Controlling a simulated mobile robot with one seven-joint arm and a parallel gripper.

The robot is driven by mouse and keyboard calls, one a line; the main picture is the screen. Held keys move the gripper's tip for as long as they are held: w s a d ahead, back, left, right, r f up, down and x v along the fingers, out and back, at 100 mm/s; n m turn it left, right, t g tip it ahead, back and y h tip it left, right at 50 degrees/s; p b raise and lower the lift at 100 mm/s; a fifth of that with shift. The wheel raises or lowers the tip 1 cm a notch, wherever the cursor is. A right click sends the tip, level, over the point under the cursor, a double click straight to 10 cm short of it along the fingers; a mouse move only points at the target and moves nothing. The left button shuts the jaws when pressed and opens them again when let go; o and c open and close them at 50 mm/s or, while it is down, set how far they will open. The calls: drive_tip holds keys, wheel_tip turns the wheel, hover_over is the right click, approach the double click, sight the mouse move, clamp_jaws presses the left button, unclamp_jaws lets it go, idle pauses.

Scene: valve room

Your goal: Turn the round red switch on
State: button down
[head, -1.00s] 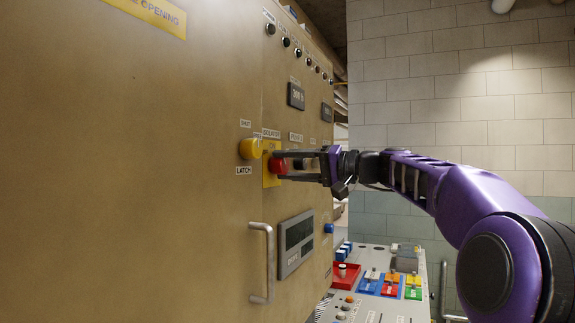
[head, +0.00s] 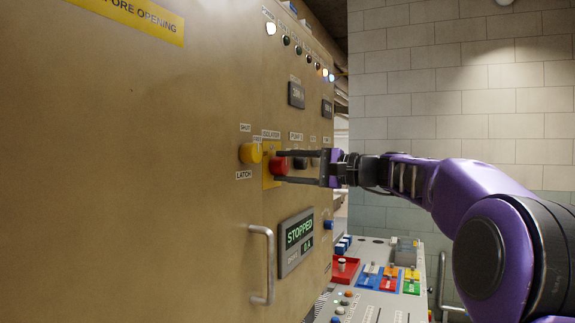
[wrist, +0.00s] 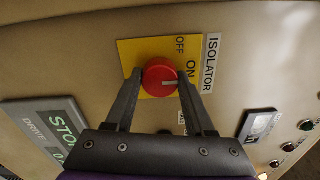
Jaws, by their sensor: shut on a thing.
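The round red switch (head: 279,166) sits on a yellow plate on the tan panel. In the wrist view the red knob (wrist: 160,77) is between my two fingers, and its pale mark points toward the ON label (wrist: 190,70). The OFF label (wrist: 180,43) is on the same plate, beside the word ISOLATOR. My gripper (head: 282,167) reaches in from the right and is shut on the knob, one finger above and one below. It also shows in the wrist view (wrist: 158,80).
A yellow latch knob (head: 250,153) is just left of the switch, and a dark knob (head: 300,163) is just right. Below are a lit display reading STOPPED (head: 299,231) and a metal handle (head: 262,264). A console (head: 380,282) with coloured switches stands lower right.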

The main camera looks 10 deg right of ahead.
idle(0.4)
drive_tip(key=shift+c, duration=1.3)
unclamp_jaws()
drive_tip(key=b+v, duration=0.1)
drive_tip(key=v, duration=1.6)
drive_tip(key=shift+s+d, duration=0.2)
drive_tip(key=shift+w+a, duration=0.1)
